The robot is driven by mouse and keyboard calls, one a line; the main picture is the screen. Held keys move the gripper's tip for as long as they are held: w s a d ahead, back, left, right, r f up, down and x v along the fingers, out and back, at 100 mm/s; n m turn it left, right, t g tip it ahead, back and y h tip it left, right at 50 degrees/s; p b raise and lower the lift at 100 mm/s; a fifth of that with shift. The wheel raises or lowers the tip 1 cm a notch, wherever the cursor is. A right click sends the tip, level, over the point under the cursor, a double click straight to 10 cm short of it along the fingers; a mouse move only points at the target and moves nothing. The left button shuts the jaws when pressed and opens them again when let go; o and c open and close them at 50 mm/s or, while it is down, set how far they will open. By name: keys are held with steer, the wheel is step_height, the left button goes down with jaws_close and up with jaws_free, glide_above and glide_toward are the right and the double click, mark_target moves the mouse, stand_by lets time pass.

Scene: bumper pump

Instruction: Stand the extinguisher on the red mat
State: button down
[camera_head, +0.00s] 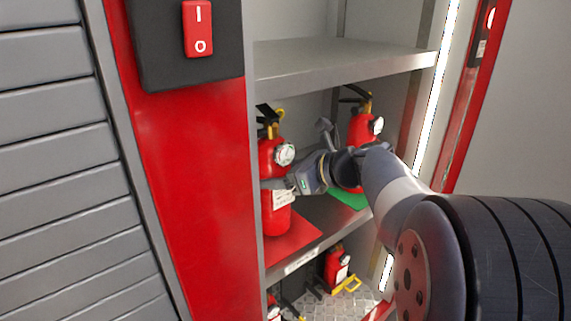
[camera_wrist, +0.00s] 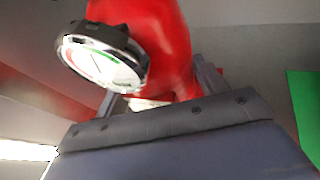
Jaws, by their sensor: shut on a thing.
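A red extinguisher (camera_head: 273,215) with a black and yellow handle and a round gauge is upright over the red mat (camera_head: 302,236) on the middle shelf. My gripper (camera_head: 276,185) reaches it from the right and is shut on its body. In the wrist view the extinguisher (camera_wrist: 168,40) and its gauge (camera_wrist: 103,57) show close up between my fingers (camera_wrist: 160,92). Its base is at the mat's left part; I cannot tell whether it touches the mat or is slightly above it.
A second extinguisher (camera_head: 361,127) stands at the green mat (camera_head: 350,198), behind my arm. A shelf (camera_head: 340,60) is overhead. Another extinguisher (camera_head: 337,266) is on the lower level. A red cabinet post (camera_head: 195,180) borders the left. The red mat's right part is bare.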

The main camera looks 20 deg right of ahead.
steer(key=shift+f, duration=0.55)
steer(key=shift+c, duration=1.1)
jaws_free()
steer(key=shift+f, duration=0.15)
steer(key=b+v, duration=0.1)
steer(key=v, duration=1.1)
steer(key=shift+b, duration=0.35)
